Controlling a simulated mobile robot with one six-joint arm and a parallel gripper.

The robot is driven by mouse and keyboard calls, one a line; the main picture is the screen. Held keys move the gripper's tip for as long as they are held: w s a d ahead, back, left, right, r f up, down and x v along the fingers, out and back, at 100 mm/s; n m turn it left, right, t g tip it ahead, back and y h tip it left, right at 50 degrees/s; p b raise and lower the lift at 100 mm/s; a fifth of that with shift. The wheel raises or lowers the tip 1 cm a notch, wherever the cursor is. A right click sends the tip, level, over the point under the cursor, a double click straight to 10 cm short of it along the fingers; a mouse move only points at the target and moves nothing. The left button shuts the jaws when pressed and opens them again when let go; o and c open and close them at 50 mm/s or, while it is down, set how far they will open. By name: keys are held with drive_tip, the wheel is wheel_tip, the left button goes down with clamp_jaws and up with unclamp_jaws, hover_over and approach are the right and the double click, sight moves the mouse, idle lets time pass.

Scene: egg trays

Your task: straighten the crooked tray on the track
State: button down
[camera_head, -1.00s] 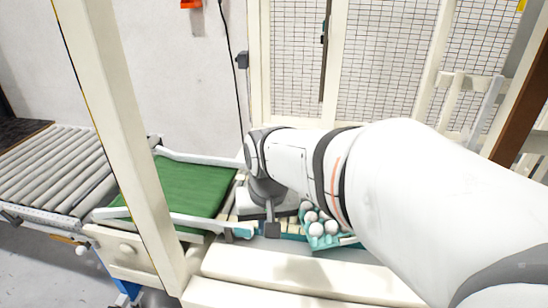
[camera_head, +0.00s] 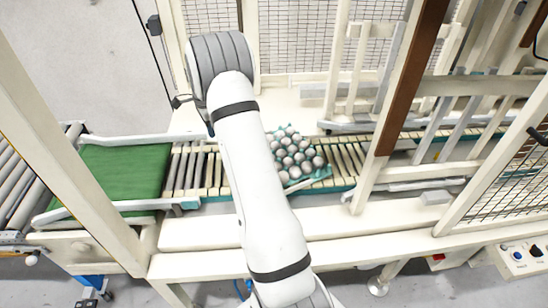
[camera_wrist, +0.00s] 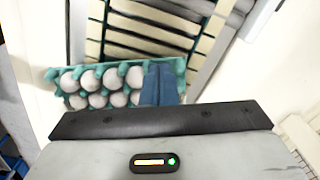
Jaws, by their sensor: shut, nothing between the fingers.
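The teal tray (camera_head: 312,184) of pale round eggs sits on the slatted track, turned at an angle to the track's sides. In the head view it is just right of my arm, which may cover part of its left side. The tray also shows in the wrist view (camera_wrist: 180,68), with its rows of eggs left of my fingers. My gripper (camera_wrist: 160,72) shows there as two dark blue fingers shut together with nothing between them. They overlap the tray's right end in the picture; I cannot tell whether they touch it. In the head view my arm hides the gripper.
The track (camera_head: 212,172) runs left to right between low rails. A green belt (camera_head: 125,170) and grey rollers lie at its left. A cream post (camera_head: 385,110) with a brown strip stands right of the tray. Mesh fencing stands behind, and a cream ledge (camera_head: 350,225) runs along the front.

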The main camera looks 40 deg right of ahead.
wheel_tip(320, 180, down, 12)
drive_tip(key=b, duration=0.7)
drive_tip(key=shift+f, duration=0.1)
drive_tip(key=shift+d, duration=0.2)
drive_tip(key=shift+s+d, duration=0.3)
drive_tip(key=shift+d, duration=1.25)
drive_tip(key=shift+s+d, duration=0.3)
drive_tip(key=shift+d, duration=1.2)
drive_tip(key=shift+s+d, duration=0.3)
drive_tip(key=shift+d, duration=1.5)
drive_tip(key=shift+s+d, duration=0.25)
drive_tip(key=shift+d, duration=0.45)
drive_tip(key=shift+w+a+r, duration=0.2)
drive_tip(key=shift+a+r, duration=0.1)
drive_tip(key=shift+a, duration=0.5)
drive_tip(key=shift+w+a+r, duration=0.15)
drive_tip(key=shift+a+r, duration=0.1)
drive_tip(key=shift+a, duration=0.5)
wheel_tip(320, 180, up, 12)
drive_tip(key=p, duration=0.7)
